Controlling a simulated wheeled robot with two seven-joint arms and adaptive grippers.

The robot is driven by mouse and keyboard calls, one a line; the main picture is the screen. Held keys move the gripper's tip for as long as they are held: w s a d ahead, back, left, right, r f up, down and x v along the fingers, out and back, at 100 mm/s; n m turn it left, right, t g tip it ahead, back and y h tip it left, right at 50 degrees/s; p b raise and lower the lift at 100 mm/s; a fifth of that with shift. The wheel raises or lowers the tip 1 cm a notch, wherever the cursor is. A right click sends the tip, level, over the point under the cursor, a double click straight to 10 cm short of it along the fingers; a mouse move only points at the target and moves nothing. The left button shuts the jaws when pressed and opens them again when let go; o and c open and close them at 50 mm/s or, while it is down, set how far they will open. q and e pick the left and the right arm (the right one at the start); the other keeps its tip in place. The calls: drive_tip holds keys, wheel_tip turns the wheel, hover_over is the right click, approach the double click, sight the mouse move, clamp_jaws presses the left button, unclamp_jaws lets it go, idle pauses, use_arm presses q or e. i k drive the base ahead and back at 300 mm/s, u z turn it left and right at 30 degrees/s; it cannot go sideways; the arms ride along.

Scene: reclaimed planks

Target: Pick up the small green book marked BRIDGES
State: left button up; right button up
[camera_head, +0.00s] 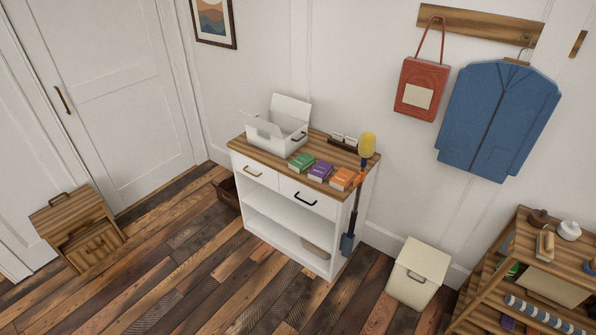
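A small green book (301,161) lies flat on the wooden top of a white cabinet (240,143), near its front edge. It is the leftmost of three small books in a row. A purple book (320,171) and an orange book (342,179) lie to its right. The lettering on the covers is too small to read. Neither of my grippers is in view.
An open white box (276,132) stands behind the green book. A cream bin (417,272) is on the floor to the right. Floor in front is clear.

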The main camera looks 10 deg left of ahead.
sight(299, 165)
drive_tip(key=u, duration=0.6)
drive_tip(key=i, duration=0.7)
drive_tip(key=u, duration=0.65)
drive_tip(key=i, duration=1.65)
drive_tip(key=z, duration=0.85)
